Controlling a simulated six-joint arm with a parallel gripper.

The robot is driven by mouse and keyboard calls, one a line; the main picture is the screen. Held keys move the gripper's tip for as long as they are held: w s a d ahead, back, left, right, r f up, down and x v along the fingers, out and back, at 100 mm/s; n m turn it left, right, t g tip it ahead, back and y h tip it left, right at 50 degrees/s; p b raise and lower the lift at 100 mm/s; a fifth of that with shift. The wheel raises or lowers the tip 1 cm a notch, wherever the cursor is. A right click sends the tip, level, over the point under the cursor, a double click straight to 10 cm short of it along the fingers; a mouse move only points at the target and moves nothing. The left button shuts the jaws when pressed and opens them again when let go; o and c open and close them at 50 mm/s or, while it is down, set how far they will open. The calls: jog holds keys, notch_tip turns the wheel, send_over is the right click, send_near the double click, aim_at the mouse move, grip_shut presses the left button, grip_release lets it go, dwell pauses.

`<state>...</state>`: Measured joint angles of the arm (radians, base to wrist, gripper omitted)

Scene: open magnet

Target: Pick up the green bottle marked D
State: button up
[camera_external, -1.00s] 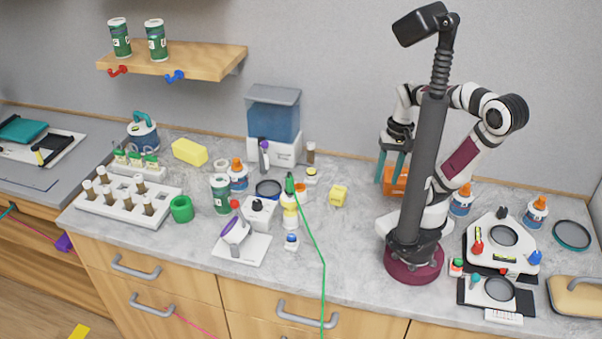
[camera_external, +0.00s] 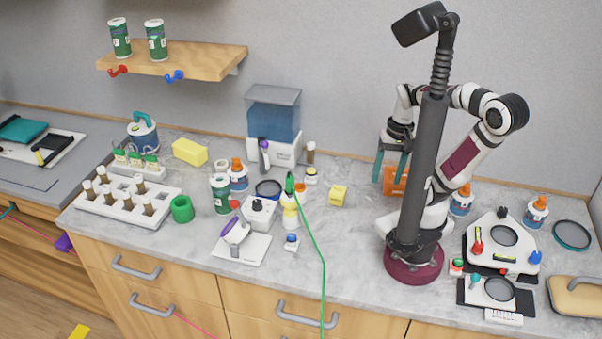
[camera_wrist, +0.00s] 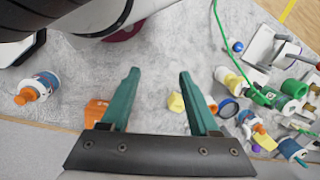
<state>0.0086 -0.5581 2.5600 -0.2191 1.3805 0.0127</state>
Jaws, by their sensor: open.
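A green-and-white bottle (camera_external: 221,195) stands on the bench left of centre, between a green ring and a white stand. Two similar green containers, one on the left (camera_external: 120,40) and one on the right (camera_external: 157,42), stand on the wall shelf. The letters on all three are too small to read. In the wrist view a green-and-white container (camera_wrist: 292,88) lies toward the right edge, away from the fingers. My gripper (camera_external: 389,178) is open and empty, well right of the bench bottle, with teal fingers by an orange object (camera_external: 396,184). The fingers show in the wrist view (camera_wrist: 159,73).
Orange-capped bottles (camera_external: 238,178), a green ring (camera_external: 182,209), a white stand (camera_external: 240,248) and a bottle with a green cable (camera_external: 290,205) crowd around the bench bottle. A yellow block (camera_external: 338,195) sits nearer my gripper. Bench between that block and my base is clear.

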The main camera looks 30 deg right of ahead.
jog(key=o, duration=0.5)
jog(key=shift+r, duration=0.1)
notch_tip(320, 180, up, 4)
jog(key=w+a+r+m+y, duration=0.2)
jog(key=w+a+m+y, duration=0.2)
jog(key=w+a, duration=0.45)
jog(key=w+a+r+m+y, duration=0.2)
jog(key=w+a+m+y, duration=0.15)
jog(key=w+a, duration=0.5)
jog(key=w+a+f+m+t+y, duration=0.25)
jog(key=w+a+m, duration=0.25)
jog(key=w, duration=0.6)
jog(key=m+y, duration=0.1)
jog(key=m, duration=0.2)
send_near(213, 187)
jog(key=d, duration=0.6)
jog(key=shift+t, duration=0.45)
jog(key=x, duration=1)
jog(key=r+x, duration=0.1)
jog(key=x, duration=0.5)
jog(key=shift+a, duration=0.2)
